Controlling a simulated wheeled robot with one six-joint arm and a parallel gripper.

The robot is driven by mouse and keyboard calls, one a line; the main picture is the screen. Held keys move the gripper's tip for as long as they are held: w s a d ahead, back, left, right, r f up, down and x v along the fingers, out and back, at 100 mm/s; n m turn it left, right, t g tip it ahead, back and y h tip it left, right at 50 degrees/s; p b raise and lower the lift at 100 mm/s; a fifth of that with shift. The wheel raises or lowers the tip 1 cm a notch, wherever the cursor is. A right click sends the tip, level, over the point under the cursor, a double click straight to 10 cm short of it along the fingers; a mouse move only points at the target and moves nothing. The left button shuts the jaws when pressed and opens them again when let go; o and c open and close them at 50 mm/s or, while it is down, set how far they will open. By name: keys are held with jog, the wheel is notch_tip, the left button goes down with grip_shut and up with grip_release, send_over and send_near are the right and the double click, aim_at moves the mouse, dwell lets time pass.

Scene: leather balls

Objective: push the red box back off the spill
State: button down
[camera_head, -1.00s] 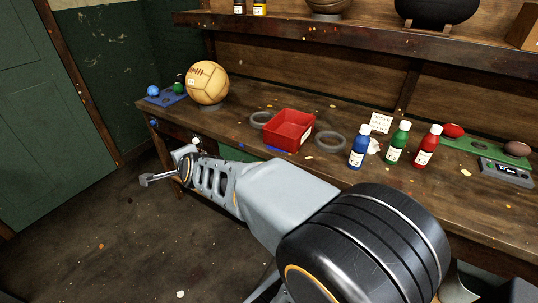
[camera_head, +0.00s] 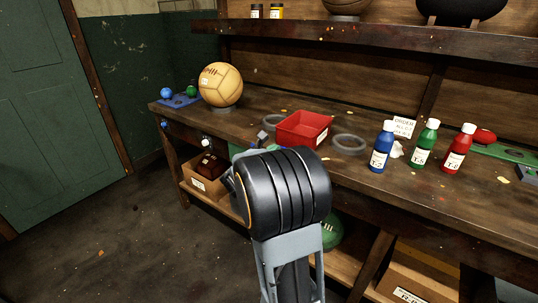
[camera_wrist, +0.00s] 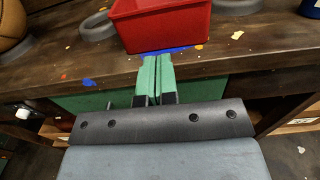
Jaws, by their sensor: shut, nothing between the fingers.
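The red box (camera_head: 302,128), an open tray, stands near the front edge of the workbench. In the wrist view the red box (camera_wrist: 163,27) fills the top middle. A strip of blue spill (camera_wrist: 182,49) shows along the foot of its front wall, with a blue spot (camera_wrist: 88,83) nearer the edge. My gripper (camera_wrist: 157,59) is shut and empty, its green-padded fingertips just in front of the box's front wall. I cannot tell whether they touch it. In the head view my arm hides most of the gripper and the spill.
Grey rings stand left (camera_head: 271,123) and right (camera_head: 349,144) of the box. Blue (camera_head: 383,148), green (camera_head: 426,146) and red (camera_head: 458,150) bottles stand further right. A tan ball (camera_head: 220,84) sits to the left. The bench behind the box looks clear up to the back board.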

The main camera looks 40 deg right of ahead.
aim_at(292, 136)
jog(key=x, duration=0.9)
jog(key=shift+d+p, duration=0.1)
jog(key=shift+p, duration=0.25)
